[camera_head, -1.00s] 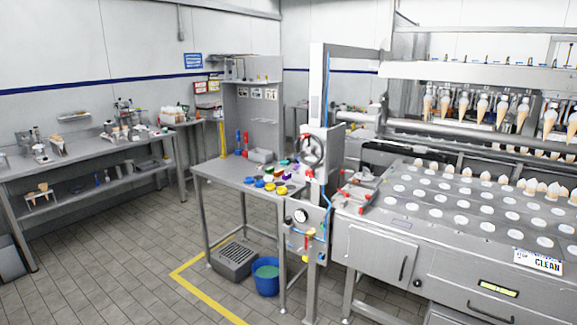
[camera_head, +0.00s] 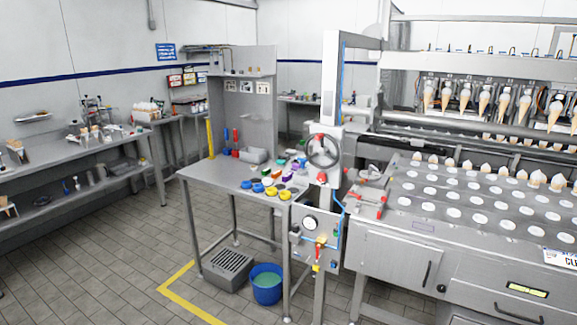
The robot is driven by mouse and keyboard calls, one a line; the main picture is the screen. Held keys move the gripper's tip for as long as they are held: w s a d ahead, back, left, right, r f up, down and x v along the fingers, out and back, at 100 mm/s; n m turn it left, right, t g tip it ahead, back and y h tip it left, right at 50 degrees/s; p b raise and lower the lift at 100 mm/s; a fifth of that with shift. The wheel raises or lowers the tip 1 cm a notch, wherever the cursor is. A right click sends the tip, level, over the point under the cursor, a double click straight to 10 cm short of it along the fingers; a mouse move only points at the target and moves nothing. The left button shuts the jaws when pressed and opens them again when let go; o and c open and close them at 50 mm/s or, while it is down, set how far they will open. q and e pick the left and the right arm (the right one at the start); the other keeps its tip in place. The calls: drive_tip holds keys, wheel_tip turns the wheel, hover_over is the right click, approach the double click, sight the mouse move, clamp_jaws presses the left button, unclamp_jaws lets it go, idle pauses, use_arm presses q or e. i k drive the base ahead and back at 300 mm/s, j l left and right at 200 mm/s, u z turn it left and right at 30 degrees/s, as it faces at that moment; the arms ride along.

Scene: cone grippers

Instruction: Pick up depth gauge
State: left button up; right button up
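I cannot make out a depth gauge for certain. Small tools lie on the left workbench (camera_head: 75,160), including a small stand-like device (camera_head: 97,112), too small to identify. The small steel table (camera_head: 215,178) in the middle holds several coloured round pieces, among them a yellow one (camera_head: 285,195) and a blue one (camera_head: 257,187), with red and blue upright items (camera_head: 231,140) behind. Neither of my grippers is in view.
A cone filling machine (camera_head: 470,200) with rows of round holes fills the right side. A blue bucket (camera_head: 266,285) and a grey slotted box (camera_head: 227,270) stand under the small table. The tiled floor (camera_head: 110,255) at left is open.

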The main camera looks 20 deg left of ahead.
sight(301, 157)
drive_tip(key=i+j, duration=0.1)
drive_tip(key=j, duration=0.25)
drive_tip(key=i+j+u, duration=0.1)
drive_tip(key=j, duration=0.25)
drive_tip(key=i+j, duration=0.1)
drive_tip(key=j, duration=0.25)
drive_tip(key=i+j+u, duration=0.1)
drive_tip(key=j, duration=0.25)
drive_tip(key=z, duration=0.85)
drive_tip(key=i+j+z, duration=0.15)
drive_tip(key=j+z, duration=0.15)
drive_tip(key=i+j+z, duration=0.1)
drive_tip(key=j+z, duration=0.55)
drive_tip(key=i+j+z, duration=0.15)
drive_tip(key=j, duration=0.4)
drive_tip(key=j+z, duration=0.2)
drive_tip(key=j, duration=0.35)
